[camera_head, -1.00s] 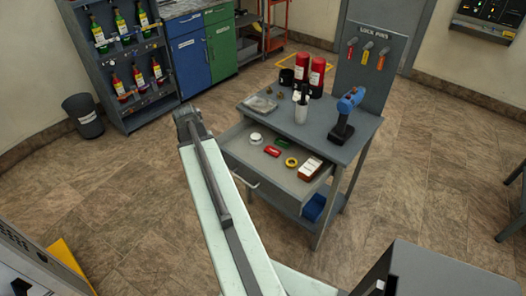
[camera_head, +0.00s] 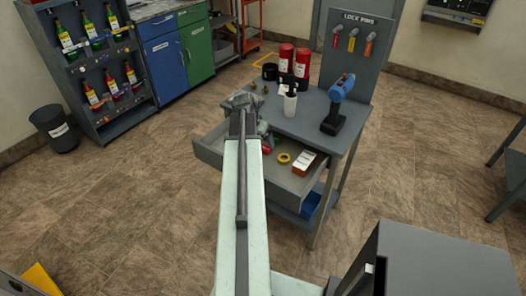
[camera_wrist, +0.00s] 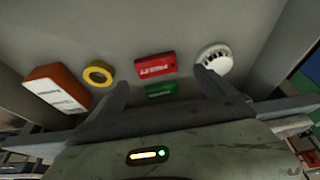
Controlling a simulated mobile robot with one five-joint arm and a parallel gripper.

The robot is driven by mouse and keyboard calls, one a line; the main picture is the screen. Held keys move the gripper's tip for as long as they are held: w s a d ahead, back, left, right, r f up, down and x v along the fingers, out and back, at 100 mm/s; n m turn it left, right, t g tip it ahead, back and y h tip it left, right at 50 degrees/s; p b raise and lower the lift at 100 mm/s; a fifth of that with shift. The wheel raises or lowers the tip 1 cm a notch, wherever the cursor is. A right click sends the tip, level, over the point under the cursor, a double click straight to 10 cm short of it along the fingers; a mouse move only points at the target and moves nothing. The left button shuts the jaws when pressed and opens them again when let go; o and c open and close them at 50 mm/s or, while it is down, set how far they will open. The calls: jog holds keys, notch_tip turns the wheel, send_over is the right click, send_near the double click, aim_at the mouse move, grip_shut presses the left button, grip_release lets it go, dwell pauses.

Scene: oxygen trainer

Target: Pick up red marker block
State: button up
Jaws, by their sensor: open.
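The red marker block (camera_wrist: 155,66) lies flat in the open drawer in the wrist view, with pale lettering on its face. My gripper (camera_wrist: 161,82) is open and empty. Its two fingers point toward the drawer, one on each side of the block in the picture, and I see no contact. The right fingertip appears close to a white round disc (camera_wrist: 215,58). In the head view my arm reaches over the left side of the drawer (camera_head: 222,160), and my wrist hides most of the block there.
A green block (camera_wrist: 160,89) lies close to the red one. A yellow ring (camera_wrist: 98,73) and an orange-and-white box (camera_wrist: 57,89) lie left in the wrist view. The drawer walls surround them. A blue drill (camera_head: 338,103) and white cup (camera_head: 290,104) stand on the cart top.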

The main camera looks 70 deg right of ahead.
aim_at(263, 146)
jog(key=b+x, duration=0.4)
jog(key=x, duration=0.1)
jog(key=shift+s+a+f, duration=0.1)
jog(key=shift+s+f, duration=0.05)
jog(key=shift+s, duration=0.15)
jog(key=c, duration=1.4)
jog(key=shift+r, duration=0.3)
